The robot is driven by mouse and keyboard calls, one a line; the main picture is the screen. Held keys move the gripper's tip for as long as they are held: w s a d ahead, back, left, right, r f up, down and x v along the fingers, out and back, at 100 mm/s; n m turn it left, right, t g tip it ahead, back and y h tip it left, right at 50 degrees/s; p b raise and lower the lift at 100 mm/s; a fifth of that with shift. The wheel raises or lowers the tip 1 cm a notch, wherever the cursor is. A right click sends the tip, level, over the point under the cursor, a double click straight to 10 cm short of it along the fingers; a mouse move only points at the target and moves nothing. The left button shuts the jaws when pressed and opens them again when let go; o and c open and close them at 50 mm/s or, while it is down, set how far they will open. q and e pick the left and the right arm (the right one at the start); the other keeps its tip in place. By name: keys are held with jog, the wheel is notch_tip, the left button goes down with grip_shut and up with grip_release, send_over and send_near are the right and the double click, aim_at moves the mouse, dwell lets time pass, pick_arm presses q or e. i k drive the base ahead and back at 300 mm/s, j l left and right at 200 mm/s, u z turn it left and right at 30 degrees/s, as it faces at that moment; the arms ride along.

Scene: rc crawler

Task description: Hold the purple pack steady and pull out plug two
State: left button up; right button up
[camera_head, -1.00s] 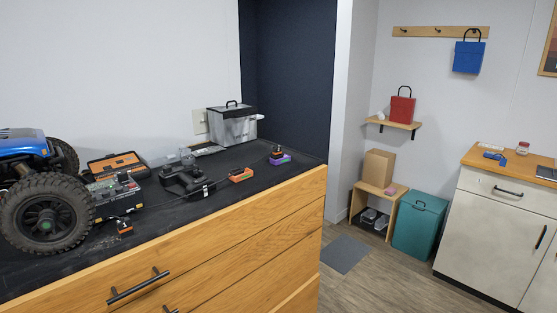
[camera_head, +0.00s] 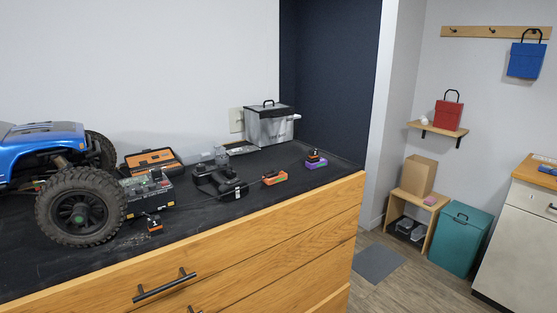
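The purple pack (camera_head: 316,163) lies near the right end of the black bench top (camera_head: 215,210). A small dark and orange plug (camera_head: 313,154) sits on or against its top; I cannot read any number on it. An orange pack (camera_head: 275,178) lies to its left, with a thin dark lead beside it. Another small orange and black piece (camera_head: 154,224) lies near the front edge by the truck's wheel. Neither of my grippers shows in this view.
A blue RC truck (camera_head: 70,180) fills the bench's left end. A charger (camera_head: 147,190), an orange-lidded case (camera_head: 152,160), a black controller (camera_head: 218,180) and a grey lidded box (camera_head: 268,125) stand along the bench. A wooden drawer front (camera_head: 250,245) forms its near side.

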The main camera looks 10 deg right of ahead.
aim_at(314, 155)
jog(key=i+l+u, duration=0.2)
jog(key=l, duration=0.2)
jog(key=i+l+u, duration=0.15)
jog(key=l, duration=0.25)
jog(key=i+l+u, duration=0.2)
jog(key=l, duration=0.25)
jog(key=l+u, duration=0.2)
jog(key=l, duration=0.2)
